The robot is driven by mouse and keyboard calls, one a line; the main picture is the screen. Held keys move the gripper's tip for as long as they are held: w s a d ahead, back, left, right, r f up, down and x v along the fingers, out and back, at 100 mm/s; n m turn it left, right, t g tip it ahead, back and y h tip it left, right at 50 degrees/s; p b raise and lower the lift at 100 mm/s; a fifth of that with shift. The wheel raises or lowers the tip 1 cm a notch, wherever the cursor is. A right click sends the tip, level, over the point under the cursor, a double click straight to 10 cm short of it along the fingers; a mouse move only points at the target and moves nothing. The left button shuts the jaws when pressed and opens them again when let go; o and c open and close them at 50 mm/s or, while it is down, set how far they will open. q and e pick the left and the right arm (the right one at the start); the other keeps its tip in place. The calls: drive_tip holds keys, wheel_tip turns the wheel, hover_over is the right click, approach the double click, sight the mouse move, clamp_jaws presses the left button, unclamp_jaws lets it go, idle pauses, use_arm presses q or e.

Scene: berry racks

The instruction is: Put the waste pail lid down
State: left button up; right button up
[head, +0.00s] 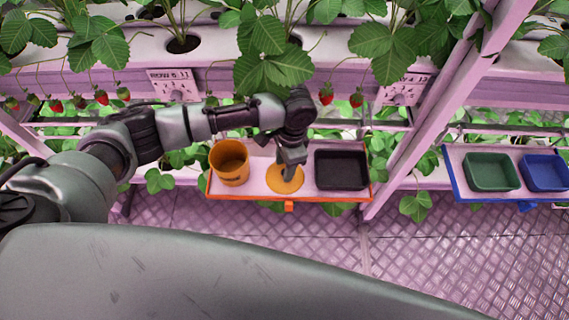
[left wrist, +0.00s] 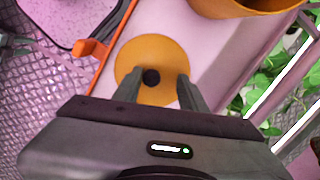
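The waste pail lid, an orange disc (head: 274,183), lies flat on the pink shelf tray, between the orange pail (head: 230,163) and a black tray. In the left wrist view the lid (left wrist: 150,53) has a dark round knob (left wrist: 151,77) at its middle. My left gripper (head: 291,172) points down over the lid. In the left wrist view its fingers (left wrist: 157,90) are apart, one on each side of the knob, with gaps showing. The pail (left wrist: 245,8) stands open beside the lid. My right gripper is not in view.
The black tray (head: 341,170) sits right of the lid on the orange-edged shelf (head: 225,190). A blue-edged shelf farther right holds a green tray (head: 490,172) and a blue tray (head: 545,173). Strawberry plants and hanging berries (head: 326,94) are above. The metal floor (head: 440,250) is clear.

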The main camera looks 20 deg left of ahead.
use_arm(q)
drive_tip(key=shift+r, duration=0.1)
wheel_tip(320, 180, up, 12)
drive_tip(key=d+b, duration=0.1)
drive_tip(key=shift+w, duration=0.4)
idle(0.5)
